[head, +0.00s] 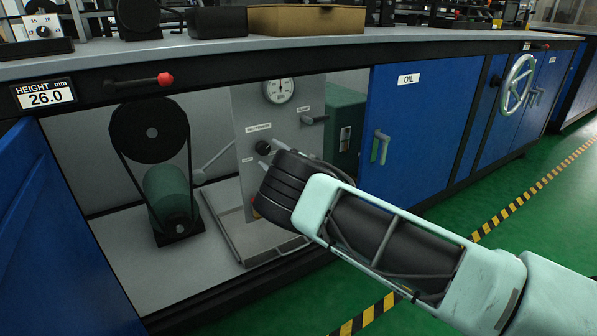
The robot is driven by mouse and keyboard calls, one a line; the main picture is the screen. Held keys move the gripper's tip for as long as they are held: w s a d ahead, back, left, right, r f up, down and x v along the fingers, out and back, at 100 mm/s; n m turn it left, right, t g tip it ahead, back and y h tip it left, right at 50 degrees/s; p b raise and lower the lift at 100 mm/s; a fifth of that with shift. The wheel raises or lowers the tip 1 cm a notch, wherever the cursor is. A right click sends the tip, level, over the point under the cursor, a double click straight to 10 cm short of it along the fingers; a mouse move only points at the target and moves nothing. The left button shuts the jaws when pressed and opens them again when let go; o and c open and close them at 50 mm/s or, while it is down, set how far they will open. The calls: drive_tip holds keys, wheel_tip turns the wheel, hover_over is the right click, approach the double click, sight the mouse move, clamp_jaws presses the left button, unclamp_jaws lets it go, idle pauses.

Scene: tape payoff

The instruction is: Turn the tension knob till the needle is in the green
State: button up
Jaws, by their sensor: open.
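A grey upright panel (243,110) stands inside the open cabinet bay. A round white dial gauge (279,90) sits near its top; its needle and any green band are too small to read. Below a white label is a dark round knob (263,147), likely the tension knob, though the label is too small to read. My gripper (277,190) is in front of the panel's lower part, just below and right of that knob. I see it from behind, so its fingertips are mostly hidden. It appears apart from the knob, and I see nothing held.
A small lever (314,120) sticks out on the panel's right. A belt-driven pulley (150,130) and green motor (168,190) stand left in the bay. A grey tray (222,222) lies below the panel. The blue OIL door (415,115) is right; the bench edge overhangs above.

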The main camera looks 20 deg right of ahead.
drive_tip(key=p+v, duration=0.4)
drive_tip(key=v, duration=1)
drive_tip(key=shift+s, duration=0.2)
drive_tip(key=shift+d, duration=0.1)
drive_tip(key=s+a+r+m+g+h, duration=0.4)
drive_tip(key=s+a+m+g, duration=0.2)
drive_tip(key=s+m, duration=0.15)
drive_tip(key=s+a+r+m+g+h, duration=0.5)
drive_tip(key=s+a+m, duration=0.1)
drive_tip(key=s, duration=0.3)
drive_tip(key=s+d+r+n+g+h, duration=0.1)
drive_tip(key=s+r+n+g, duration=0.15)
drive_tip(key=s, duration=1.05)
drive_tip(key=s+d+r+n+g+h, duration=0.1)
drive_tip(key=s+r+g, duration=0.3)
drive_tip(key=s, duration=0.9)
wheel_tip(320, 180, up, 38)
drive_tip(key=p, duration=3.8)
drive_tip(key=shift+s+d+r, duration=0.2)
drive_tip(key=shift+s+d, duration=0.1)
